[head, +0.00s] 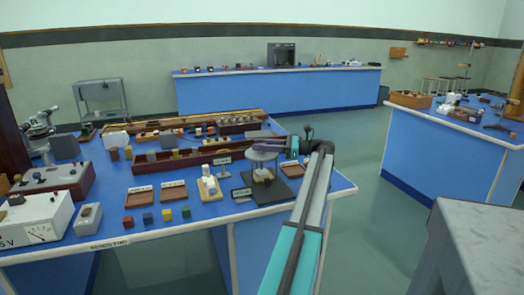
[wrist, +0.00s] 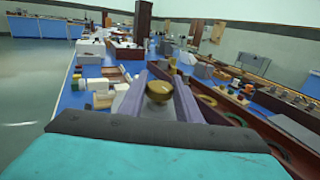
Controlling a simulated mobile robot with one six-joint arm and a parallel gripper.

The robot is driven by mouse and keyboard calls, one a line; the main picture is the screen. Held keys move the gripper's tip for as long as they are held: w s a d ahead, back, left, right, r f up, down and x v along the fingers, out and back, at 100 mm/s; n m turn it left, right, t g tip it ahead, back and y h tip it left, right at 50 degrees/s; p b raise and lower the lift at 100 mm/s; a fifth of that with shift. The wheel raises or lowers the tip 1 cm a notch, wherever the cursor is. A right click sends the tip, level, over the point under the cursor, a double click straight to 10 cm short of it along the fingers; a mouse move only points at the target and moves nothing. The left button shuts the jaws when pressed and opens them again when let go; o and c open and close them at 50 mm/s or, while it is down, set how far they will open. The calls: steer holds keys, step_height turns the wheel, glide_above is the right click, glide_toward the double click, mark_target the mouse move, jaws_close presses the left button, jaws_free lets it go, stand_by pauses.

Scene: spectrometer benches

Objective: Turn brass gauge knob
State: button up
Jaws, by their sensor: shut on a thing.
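The brass gauge knob (wrist: 160,91) is round and gold-coloured. In the wrist view it sits between the two purple-grey fingers of my gripper (wrist: 159,95), which is shut on it. In the head view my gripper (head: 262,148) reaches in from the right over the blue bench, just above a round grey plate on a stand (head: 264,157). The knob cannot be made out in the head view; my fingers seem to cover it. Its exact turn angle cannot be told.
The blue bench (head: 225,212) holds wooden trays (head: 139,196), several coloured cubes (head: 148,218), a white meter box (head: 40,220) and a long dark wooden rail box (head: 180,160). A second blue bench (head: 440,145) stands right, with open floor (head: 350,120) between.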

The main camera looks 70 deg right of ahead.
steer(key=shift+n+y+b, duration=0.5)
steer(key=shift+n+y, duration=0.1)
steer(key=shift+y, duration=0.3)
steer(key=o, duration=1.1)
steer(key=shift+c, duration=0.2)
steer(key=shift+s+d, duration=0.1)
steer(key=shift+s, duration=0.05)
